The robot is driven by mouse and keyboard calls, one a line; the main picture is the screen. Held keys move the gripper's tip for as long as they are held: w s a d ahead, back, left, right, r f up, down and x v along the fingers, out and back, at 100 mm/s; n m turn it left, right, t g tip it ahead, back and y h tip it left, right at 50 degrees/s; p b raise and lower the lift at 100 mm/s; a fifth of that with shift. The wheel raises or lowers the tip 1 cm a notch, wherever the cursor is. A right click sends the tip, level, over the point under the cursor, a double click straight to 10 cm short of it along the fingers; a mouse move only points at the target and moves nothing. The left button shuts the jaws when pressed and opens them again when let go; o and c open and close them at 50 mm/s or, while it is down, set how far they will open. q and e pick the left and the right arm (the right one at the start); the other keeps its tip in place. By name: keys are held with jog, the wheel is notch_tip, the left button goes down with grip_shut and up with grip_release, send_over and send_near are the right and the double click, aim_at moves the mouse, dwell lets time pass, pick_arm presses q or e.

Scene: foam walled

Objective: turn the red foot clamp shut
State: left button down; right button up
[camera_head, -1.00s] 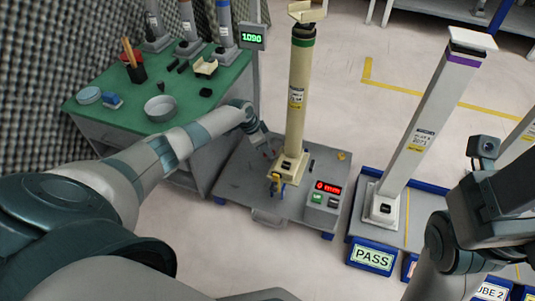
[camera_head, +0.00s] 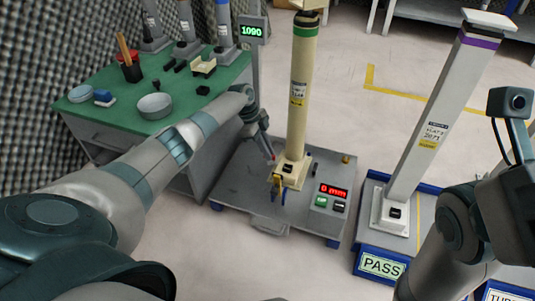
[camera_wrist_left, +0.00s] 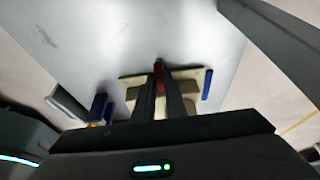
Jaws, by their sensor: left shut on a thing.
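The red foot clamp (camera_wrist_left: 158,73) shows as a red lever between the finger ends of my left gripper (camera_wrist_left: 160,95) in the left wrist view, at the edge of the cream foot plate. In the head view my left gripper (camera_head: 269,155) is low beside the foot of the cream column (camera_head: 298,110), on its left. It is shut on the red clamp; its fingers hide much of the lever. The column stands upright on the grey test platform (camera_head: 235,190). My right arm is at the right; its fingers are not seen.
A control box (camera_head: 329,199) reads 0 mm. A white column (camera_head: 425,135) stands on a blue-edged base at right. A green bench (camera_head: 180,110) is at the left.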

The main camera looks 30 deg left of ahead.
dwell(0.3)
pick_arm(q)
jog(key=c, duration=1.8)
grip_release()
